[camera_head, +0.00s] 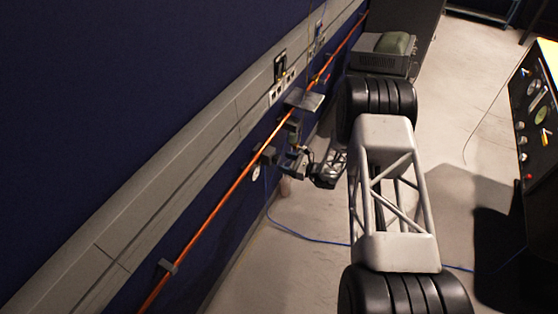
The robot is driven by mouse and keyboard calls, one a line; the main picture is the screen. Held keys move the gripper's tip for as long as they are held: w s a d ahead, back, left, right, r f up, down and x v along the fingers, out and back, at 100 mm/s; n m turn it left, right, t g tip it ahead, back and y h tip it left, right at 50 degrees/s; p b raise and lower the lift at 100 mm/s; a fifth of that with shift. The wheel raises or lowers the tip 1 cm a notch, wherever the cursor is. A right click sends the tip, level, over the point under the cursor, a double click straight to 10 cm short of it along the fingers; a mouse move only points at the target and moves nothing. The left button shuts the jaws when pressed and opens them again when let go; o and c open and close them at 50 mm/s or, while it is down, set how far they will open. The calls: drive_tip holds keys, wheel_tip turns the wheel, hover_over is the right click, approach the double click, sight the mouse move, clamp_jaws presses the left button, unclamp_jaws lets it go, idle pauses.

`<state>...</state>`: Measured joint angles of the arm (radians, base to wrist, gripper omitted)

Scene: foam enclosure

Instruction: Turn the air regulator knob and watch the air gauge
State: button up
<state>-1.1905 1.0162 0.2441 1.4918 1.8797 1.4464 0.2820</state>
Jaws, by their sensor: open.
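The air regulator (294,135) hangs on the blue wall below the copper pipe, a small dark assembly under a grey bracket. Its knob is too small and too covered to tell apart. A small white round dial, which looks like the air gauge (256,172), sits to the left and lower; its needle cannot be read. My gripper (303,164) is at the wall just beside and below the regulator, with its jaws open. I cannot tell whether it touches the knob, as the dark parts overlap.
The copper pipe (225,212) runs diagonally along the wall, under a grey trunking with sockets (282,89). A grey box (378,62) stands behind my arm. A control panel (536,110) is at right. A blue hose (305,238) crosses the otherwise open floor.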

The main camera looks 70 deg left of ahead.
sight(279, 160)
drive_tip(key=shift+x, duration=1.85)
drive_tip(key=c, duration=0.9)
drive_tip(key=shift+n, duration=0.3)
drive_tip(key=n, duration=0.4)
drive_tip(key=shift+r+n, duration=0.1)
drive_tip(key=shift+n, duration=0.3)
drive_tip(key=n+t, duration=0.1)
drive_tip(key=n, duration=0.4)
drive_tip(key=shift+n, duration=0.3)
drive_tip(key=shift+d, duration=0.1)
